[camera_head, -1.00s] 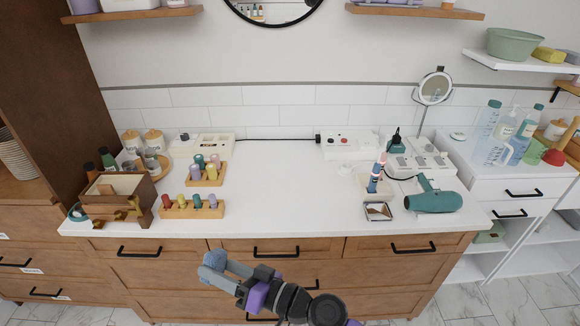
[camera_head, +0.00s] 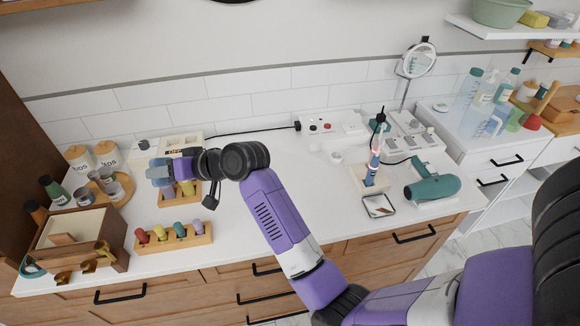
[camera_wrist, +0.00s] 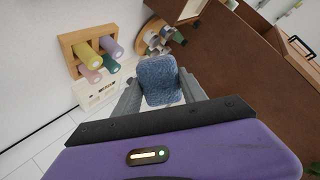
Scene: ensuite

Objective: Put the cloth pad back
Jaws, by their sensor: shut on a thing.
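The blue-grey cloth pad (camera_wrist: 158,80) is held between the fingers of my gripper (camera_wrist: 160,92) in the wrist view. In the head view, the pad (camera_head: 158,172) is at the end of my gripper (camera_head: 168,171), above the left part of the counter, over or near the rear peg rack. My gripper is shut on it. Two white canisters with wooden lids stand at the back left: a left canister (camera_head: 78,158) and a right canister (camera_head: 107,152). Their labels are only partly legible.
A wooden box (camera_head: 75,242) with an open top stands at the front left. A round tray (camera_head: 122,190) with small jars is behind it. Peg racks, a front rack (camera_head: 173,237) and a rear rack (camera_wrist: 82,45), stand nearby. A hair dryer (camera_head: 435,187) lies right. The counter's middle is clear.

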